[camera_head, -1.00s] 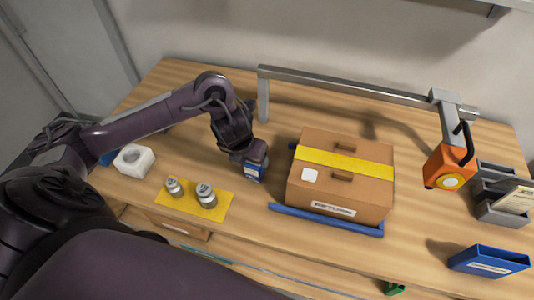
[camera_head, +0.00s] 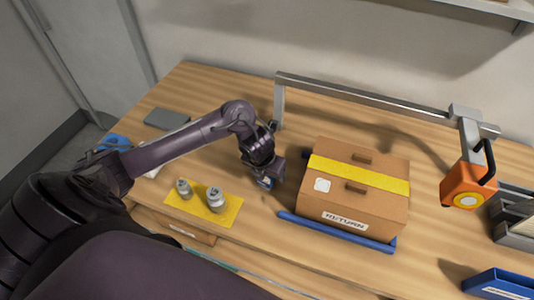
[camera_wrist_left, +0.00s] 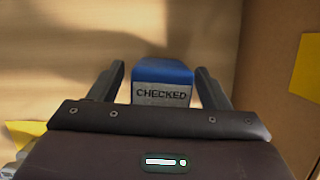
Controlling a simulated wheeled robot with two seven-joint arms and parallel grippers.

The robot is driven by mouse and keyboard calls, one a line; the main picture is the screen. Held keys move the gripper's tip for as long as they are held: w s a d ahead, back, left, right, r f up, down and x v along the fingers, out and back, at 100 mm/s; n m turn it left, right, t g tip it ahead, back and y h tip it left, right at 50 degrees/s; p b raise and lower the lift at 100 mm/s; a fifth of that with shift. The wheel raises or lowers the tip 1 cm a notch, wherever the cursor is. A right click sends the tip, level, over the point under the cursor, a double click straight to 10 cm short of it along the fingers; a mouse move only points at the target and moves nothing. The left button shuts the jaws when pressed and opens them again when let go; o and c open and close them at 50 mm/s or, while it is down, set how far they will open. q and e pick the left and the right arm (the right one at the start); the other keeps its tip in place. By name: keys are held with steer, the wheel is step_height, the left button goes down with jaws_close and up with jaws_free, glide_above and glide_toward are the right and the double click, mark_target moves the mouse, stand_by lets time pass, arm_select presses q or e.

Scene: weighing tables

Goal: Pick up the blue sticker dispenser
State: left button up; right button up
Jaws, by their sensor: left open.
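The blue sticker dispenser (camera_wrist_left: 163,72), with a white label reading CHECKED, stands on the wooden table left of the cardboard box. In the left wrist view my left gripper (camera_wrist_left: 164,84) is open, with one finger on each side of the dispenser and a visible gap on both sides. My right gripper is not in view.
The cardboard box (camera_head: 330,200) with yellow tape sits on a blue-edged platform (camera_head: 338,232) close to the right. Two metal weights (camera_head: 216,198) stand on a yellow mat (camera_head: 232,214) to the left. An orange device (camera_head: 468,186) hangs from a metal rail (camera_head: 360,94) at right.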

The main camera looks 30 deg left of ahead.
arm_select(q)
steer(key=c, duration=1.2)
steer(key=shift+o, duration=0.2)
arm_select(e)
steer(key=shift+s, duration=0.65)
arm_select(q)
steer(key=shift+r, duration=0.1)
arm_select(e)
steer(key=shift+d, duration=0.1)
arm_select(q)
steer(key=shift+w+r, duration=0.1)
steer(key=shift+r, duration=0.45)
step_height(320, 180, up, 19)
steer(key=p, duration=0.9)
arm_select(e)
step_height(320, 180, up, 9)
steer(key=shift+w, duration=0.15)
arm_select(q)
steer(key=shift+f, duration=0.1)
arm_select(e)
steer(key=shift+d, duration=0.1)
